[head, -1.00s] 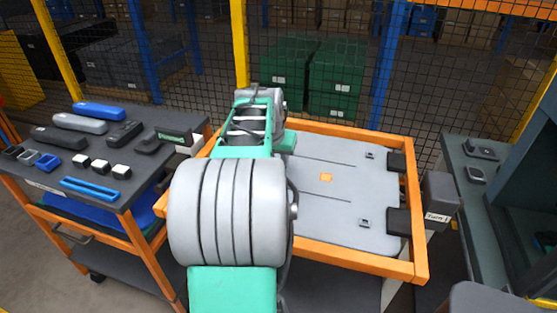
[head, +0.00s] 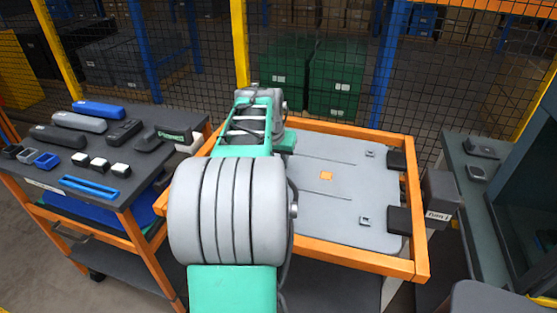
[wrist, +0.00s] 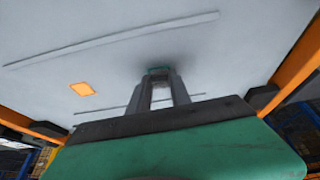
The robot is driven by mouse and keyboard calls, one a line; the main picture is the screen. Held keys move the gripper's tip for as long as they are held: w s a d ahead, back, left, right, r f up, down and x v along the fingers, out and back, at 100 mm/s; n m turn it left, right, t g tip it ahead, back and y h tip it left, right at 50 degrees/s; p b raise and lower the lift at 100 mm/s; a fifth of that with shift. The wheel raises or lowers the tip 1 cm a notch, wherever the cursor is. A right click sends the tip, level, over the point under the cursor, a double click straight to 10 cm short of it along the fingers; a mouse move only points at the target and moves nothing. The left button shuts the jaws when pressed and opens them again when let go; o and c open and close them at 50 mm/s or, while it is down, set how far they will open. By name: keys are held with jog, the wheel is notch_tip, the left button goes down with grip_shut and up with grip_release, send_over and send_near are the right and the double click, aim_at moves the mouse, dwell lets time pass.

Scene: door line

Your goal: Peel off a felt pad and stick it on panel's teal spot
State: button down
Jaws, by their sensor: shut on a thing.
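The grey panel (head: 350,200) lies in an orange frame. My gripper (wrist: 159,76) shows in the wrist view with its fingertips close to the panel's face, between two raised ribs. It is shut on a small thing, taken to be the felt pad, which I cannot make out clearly. A thin strip of teal (wrist: 158,69) shows right at the fingertips, in a dark shadow; the fingers hide most of it. Whether the fingertips touch the panel I cannot tell. In the head view my own arm hides the gripper and the panel's left part.
An orange square (head: 326,176) marks the panel, also in the wrist view (wrist: 82,89). Dark blocks (head: 398,220) sit at the frame's right side. A bench (head: 60,178) with several small parts stands left. A dark counter (head: 480,205) stands right. Mesh fencing runs behind.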

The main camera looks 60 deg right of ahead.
jog(key=shift+f, duration=0.15)
jog(key=c, duration=1.1)
grip_release()
jog(key=v, duration=0.8)
jog(key=shift+f, duration=0.1)
